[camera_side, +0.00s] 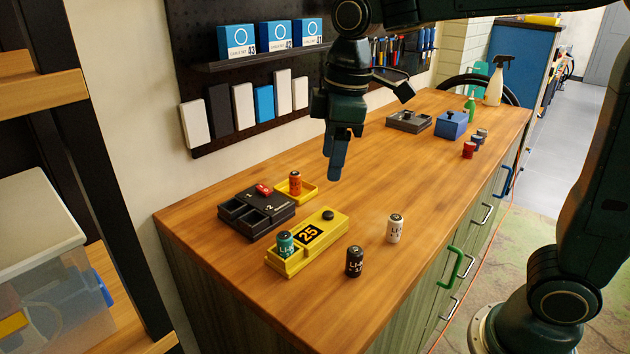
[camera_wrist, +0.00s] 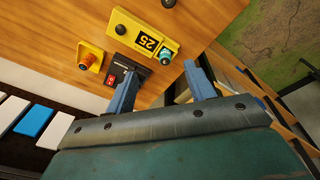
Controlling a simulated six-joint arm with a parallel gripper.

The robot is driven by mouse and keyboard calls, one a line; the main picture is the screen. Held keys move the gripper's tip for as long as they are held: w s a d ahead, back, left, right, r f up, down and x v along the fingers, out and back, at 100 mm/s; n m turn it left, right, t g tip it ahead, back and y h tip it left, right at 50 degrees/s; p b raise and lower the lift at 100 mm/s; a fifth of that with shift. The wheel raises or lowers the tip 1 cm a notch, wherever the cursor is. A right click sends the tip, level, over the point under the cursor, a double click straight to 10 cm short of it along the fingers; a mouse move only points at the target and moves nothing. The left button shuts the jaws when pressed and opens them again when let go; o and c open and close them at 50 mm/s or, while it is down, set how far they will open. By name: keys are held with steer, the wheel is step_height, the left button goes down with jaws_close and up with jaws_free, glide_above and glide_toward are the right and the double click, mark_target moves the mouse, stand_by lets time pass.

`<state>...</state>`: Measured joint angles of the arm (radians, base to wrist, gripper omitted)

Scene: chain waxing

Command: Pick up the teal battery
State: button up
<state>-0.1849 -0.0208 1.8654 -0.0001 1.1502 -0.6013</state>
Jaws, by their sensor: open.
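The teal battery (camera_side: 286,244) stands upright in the open tray at the left end of the yellow device marked 25 (camera_side: 335,221). In the wrist view the teal battery (camera_wrist: 167,54) shows at the end of the yellow device (camera_wrist: 125,30), just beyond my fingers. My gripper (camera_side: 337,170) hangs above the bench, behind and to the right of the device, pointing down. In the wrist view my gripper's two blue fingers (camera_wrist: 160,85) are apart with nothing between them.
A black holder (camera_side: 258,221) with a red button stands behind the device. An orange battery (camera_side: 295,183) stands in a yellow tray (camera_side: 311,192). A black battery (camera_side: 355,261) and a white battery (camera_side: 396,228) stand in front. A blue box (camera_side: 451,125) and a dark tray (camera_side: 409,126) stand farther back.

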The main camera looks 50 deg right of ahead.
steer(key=w+a+f+n+g, duration=0.1)
steer(key=w+a+f+n, duration=0.2)
steer(key=w, duration=0.4)
steer(key=shift+a+f+n+g, duration=0.3)
steer(key=shift+a+f+n, duration=0.15)
steer(key=shift+a, duration=0.5)
steer(key=shift+f, duration=0.1)
glide_above(284, 235)
steer(key=shift+f, duration=4.2)
steer(key=shift+f, duration=2.6)
jaws_close()
